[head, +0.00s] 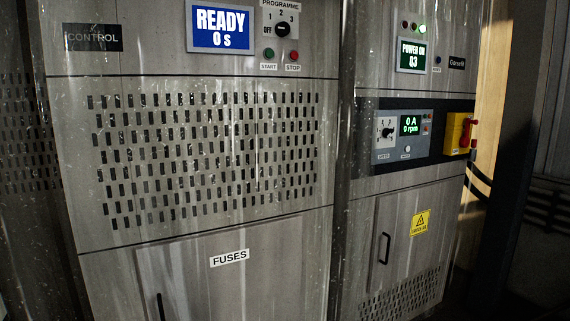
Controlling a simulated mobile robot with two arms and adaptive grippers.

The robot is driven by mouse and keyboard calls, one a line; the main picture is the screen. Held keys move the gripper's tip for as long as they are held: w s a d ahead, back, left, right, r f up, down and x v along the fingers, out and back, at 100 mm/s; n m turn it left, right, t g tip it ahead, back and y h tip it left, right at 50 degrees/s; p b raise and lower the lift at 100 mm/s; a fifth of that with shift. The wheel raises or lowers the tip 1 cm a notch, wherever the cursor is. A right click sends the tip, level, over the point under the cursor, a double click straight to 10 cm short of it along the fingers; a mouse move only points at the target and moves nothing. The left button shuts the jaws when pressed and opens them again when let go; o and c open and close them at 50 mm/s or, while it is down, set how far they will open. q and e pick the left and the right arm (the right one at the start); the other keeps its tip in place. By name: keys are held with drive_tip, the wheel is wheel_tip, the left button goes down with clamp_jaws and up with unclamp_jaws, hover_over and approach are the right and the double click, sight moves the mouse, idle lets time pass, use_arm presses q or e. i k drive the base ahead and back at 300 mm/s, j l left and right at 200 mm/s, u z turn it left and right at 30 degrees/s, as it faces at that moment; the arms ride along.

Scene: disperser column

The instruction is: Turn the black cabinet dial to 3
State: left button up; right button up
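The black dial (283,30) is a round knob on the upper panel of the left cabinet, under the word PROGRAMME. OFF is printed at its left, with 1, 2 and 3 around its top from left to right. The knob is too small for me to tell surely which mark it points to. Below the dial are a green START button (268,54) and a red STOP button (293,56). Neither of my grippers is in view.
The right cabinet has a green display (411,56) reading POWER ON Q3, a drive panel (402,135) with another black knob (387,130), and a yellow switch box with a red handle (458,134). A door handle (384,249) sticks out below. Nothing stands before the dial.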

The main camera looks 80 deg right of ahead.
sight(283, 30)
drive_tip(key=z, duration=2.15)
drive_tip(key=i+l+u, duration=0.2)
drive_tip(key=l, duration=0.55)
drive_tip(key=i+l+u, duration=0.15)
drive_tip(key=l, duration=0.65)
drive_tip(key=l+u, duration=0.2)
drive_tip(key=l, duration=0.6)
